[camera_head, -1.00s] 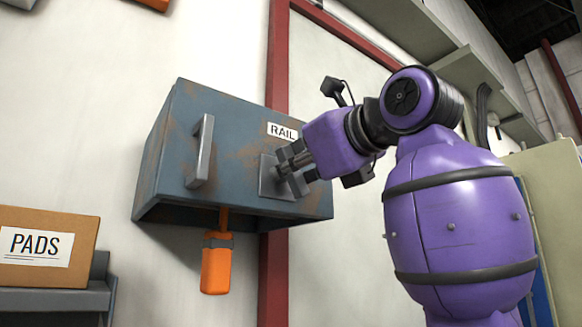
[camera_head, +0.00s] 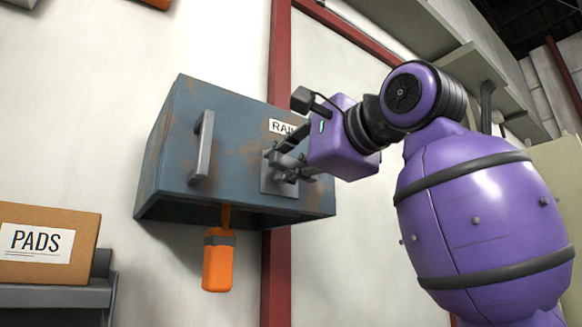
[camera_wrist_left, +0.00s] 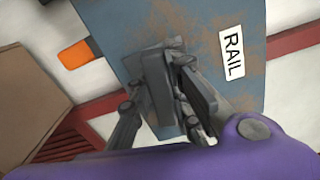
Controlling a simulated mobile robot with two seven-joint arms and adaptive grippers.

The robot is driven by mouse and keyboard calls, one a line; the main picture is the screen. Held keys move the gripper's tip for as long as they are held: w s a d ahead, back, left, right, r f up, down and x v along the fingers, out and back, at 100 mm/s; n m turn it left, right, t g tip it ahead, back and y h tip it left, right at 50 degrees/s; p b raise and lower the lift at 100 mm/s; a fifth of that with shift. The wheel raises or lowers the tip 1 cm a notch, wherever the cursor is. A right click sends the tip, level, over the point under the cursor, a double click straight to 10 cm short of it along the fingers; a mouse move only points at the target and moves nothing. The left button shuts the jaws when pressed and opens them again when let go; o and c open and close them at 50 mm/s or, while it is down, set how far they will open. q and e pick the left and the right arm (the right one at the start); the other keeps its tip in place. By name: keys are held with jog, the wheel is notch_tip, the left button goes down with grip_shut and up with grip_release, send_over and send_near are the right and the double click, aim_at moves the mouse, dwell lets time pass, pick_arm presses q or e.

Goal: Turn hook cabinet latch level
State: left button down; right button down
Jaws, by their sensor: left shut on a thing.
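The blue-grey, rust-marked cabinet (camera_head: 235,135) hangs on the wall, with a "RAIL" label partly covered by my gripper in the head view. Its grey latch plate (camera_head: 268,185) sits on the door's lower right. My left gripper (camera_head: 282,162) is at the plate, shut on the latch hook. In the left wrist view the grey latch hook (camera_wrist_left: 157,88) lies between the fingers of my left gripper (camera_wrist_left: 165,105). The fingers hide much of the hook, so I cannot tell its exact angle. My right gripper is in neither view.
A grey bar handle (camera_head: 202,147) stands out from the door's left part. An orange-handled tool (camera_head: 218,265) hangs below the cabinet. A "PADS" box (camera_head: 80,260) stands on a shelf at lower left. A red post (camera_head: 277,280) runs behind the cabinet.

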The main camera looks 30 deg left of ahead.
pick_arm(q)
jog(key=shift+n, duration=0.9)
jog(key=shift+f, duration=0.1)
jog(key=c, duration=1.6)
grip_release()
jog(key=shift+c, duration=0.2)
jog(key=shift+s, duration=0.1)
jog(key=shift+d, duration=0.15)
jog(key=v, duration=1.2)
